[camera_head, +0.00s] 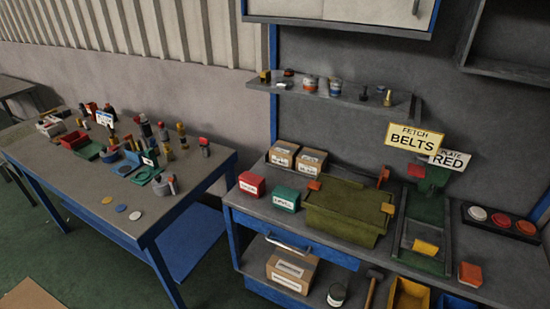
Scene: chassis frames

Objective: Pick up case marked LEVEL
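Several labelled cases stand on the right workbench, and their small print is too blurred for me to tell which one reads LEVEL. A red case (251,184) with a white label sits at the bench's left end. A green case (286,199) with a white label stands to its right. Two tan boxes with labels, a left one (283,153) and a right one (311,162), stand side by side behind them. A labelled cardboard box (291,271) is on the lower shelf. Neither of my grippers is in view.
A large olive bin (345,212) stands right of the green case. Signs reading "FETCH BELTS" (413,141) and "PLATE RED" (449,165) stand over a tray. The left table (142,216) holds many small items. Green floor separates the tables. A shelf (340,97) hangs above.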

